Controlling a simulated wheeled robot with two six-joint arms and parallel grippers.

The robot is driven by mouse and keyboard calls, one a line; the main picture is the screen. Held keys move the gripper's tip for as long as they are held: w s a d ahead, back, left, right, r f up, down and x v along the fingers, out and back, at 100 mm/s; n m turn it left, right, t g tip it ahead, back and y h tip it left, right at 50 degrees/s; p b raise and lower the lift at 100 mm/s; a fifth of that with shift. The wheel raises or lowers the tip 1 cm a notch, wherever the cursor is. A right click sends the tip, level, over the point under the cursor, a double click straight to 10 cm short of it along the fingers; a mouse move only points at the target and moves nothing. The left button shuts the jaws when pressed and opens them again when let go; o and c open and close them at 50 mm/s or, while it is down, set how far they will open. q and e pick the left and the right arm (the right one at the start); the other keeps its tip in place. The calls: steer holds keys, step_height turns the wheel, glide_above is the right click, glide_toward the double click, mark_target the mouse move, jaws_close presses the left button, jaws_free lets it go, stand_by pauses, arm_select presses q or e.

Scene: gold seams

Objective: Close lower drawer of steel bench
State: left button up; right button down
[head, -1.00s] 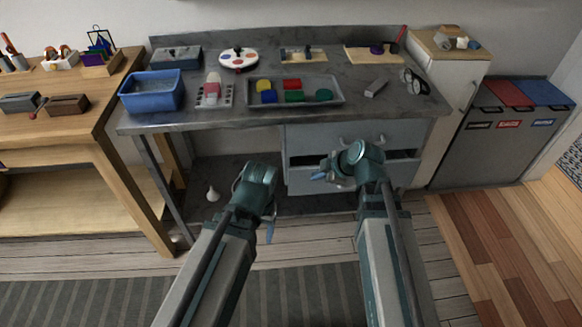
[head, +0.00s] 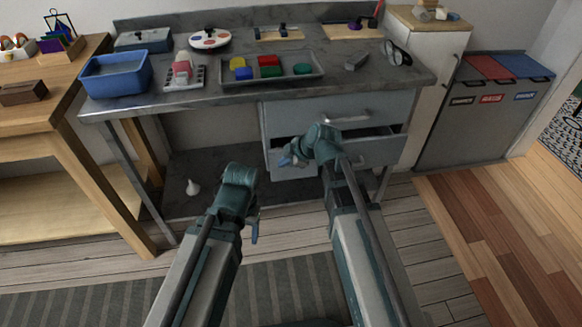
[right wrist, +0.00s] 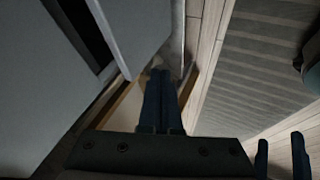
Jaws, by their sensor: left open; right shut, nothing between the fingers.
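The steel bench (head: 190,103) stands ahead, with two grey drawers under its right half. The lower drawer (head: 375,152) is partly open, with a dark gap above its front; my right arm covers part of it. The upper drawer (head: 300,112) looks shut. My right gripper (head: 287,160) is shut and empty by the left part of the lower drawer's front; I cannot tell if it touches. In the right wrist view its fingers (right wrist: 160,100) are together beside a grey panel edge. My left gripper (head: 255,228) is open, low in front of the bench's open bay.
A blue basin (head: 115,76) and a tray (head: 270,80) of coloured blocks stand on the bench. A white funnel-like thing (head: 192,188) sits on the lower shelf. A wooden table (head: 60,100) is at left, bins (head: 475,130) at right. The floor right of my arms is clear.

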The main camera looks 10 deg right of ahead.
mark_target(276, 158)
steer(key=shift+w+r, duration=0.2)
steer(key=shift+w, duration=1.5)
steer(key=w, duration=0.5)
steer(key=shift+s, duration=0.1)
